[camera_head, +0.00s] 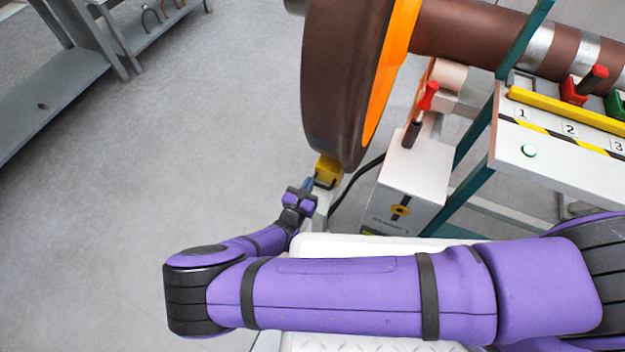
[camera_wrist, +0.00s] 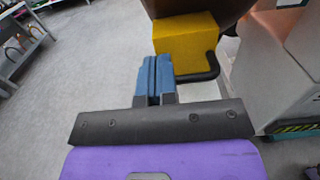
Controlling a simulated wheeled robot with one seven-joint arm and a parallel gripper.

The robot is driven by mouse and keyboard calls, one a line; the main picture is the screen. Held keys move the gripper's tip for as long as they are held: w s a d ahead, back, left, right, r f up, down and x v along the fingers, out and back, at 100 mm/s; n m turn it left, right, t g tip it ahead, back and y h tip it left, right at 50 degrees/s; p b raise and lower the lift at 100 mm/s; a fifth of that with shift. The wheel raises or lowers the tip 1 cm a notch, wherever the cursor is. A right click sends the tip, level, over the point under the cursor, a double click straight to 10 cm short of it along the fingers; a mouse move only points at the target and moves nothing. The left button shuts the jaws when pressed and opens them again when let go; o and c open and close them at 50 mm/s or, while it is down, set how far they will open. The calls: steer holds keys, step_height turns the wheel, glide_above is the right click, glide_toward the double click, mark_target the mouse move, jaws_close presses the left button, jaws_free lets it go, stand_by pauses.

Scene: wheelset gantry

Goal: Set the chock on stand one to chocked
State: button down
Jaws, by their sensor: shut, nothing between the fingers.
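The chock is a yellow block (camera_head: 327,171) under the lower edge of the large brown wheel (camera_head: 345,75) with an orange band. In the wrist view the yellow chock (camera_wrist: 186,43) sits just ahead of my fingers, with a dark bent handle (camera_wrist: 205,72) at its lower right. My gripper (camera_head: 309,183) has blue fingers, shut together and empty. In the wrist view the fingertips (camera_wrist: 157,60) are close to the chock's near face; I cannot tell if they touch it. The wheel hides the chock's far side.
A white box (camera_head: 410,185) with a red-handled lever (camera_head: 428,97) stands right of the wheel. A panel numbered 1 to 3 (camera_head: 560,150) with a green button is farther right. A grey bench (camera_head: 50,90) stands at the left; the floor between is clear.

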steer(key=v, duration=0.9)
steer(key=shift+s, duration=0.35)
steer(key=shift+a, duration=0.1)
